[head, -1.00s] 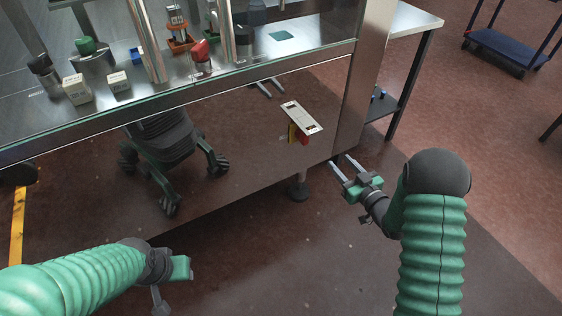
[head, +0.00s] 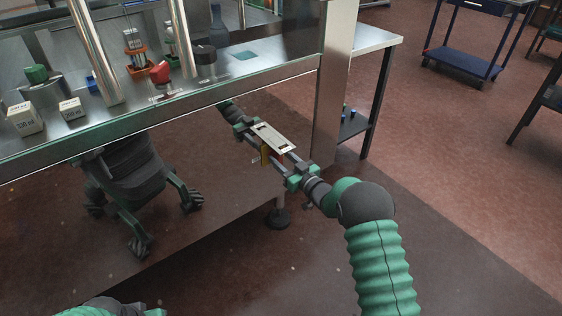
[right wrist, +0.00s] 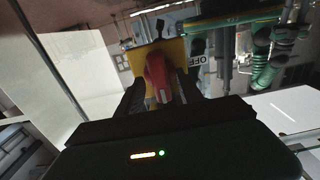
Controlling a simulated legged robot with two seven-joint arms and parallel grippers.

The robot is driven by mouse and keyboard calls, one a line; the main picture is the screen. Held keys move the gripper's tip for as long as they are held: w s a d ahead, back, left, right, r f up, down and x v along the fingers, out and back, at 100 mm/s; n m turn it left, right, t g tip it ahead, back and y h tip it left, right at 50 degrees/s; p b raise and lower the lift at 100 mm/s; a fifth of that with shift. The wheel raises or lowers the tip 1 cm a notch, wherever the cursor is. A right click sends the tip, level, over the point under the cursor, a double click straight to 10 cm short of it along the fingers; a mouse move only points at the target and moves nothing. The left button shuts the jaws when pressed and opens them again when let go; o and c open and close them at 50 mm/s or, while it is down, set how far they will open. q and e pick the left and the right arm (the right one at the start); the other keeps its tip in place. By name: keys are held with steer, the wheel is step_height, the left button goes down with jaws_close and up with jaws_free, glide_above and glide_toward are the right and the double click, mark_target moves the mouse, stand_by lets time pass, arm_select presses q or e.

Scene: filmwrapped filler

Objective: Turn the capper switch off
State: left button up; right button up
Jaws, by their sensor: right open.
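The glossy panel (head: 200,215) mirrors my body and arm. Above it, a metal shelf (head: 110,112) holds boxes and bottles. A metal post (head: 333,90) and side table (head: 372,40) stand right of the switch.

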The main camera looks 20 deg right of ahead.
steer(key=shift+w+r, duration=0.1)
steer(key=shift+w, duration=0.1)
steer(key=shift+a, duration=0.1)
jaws_close()
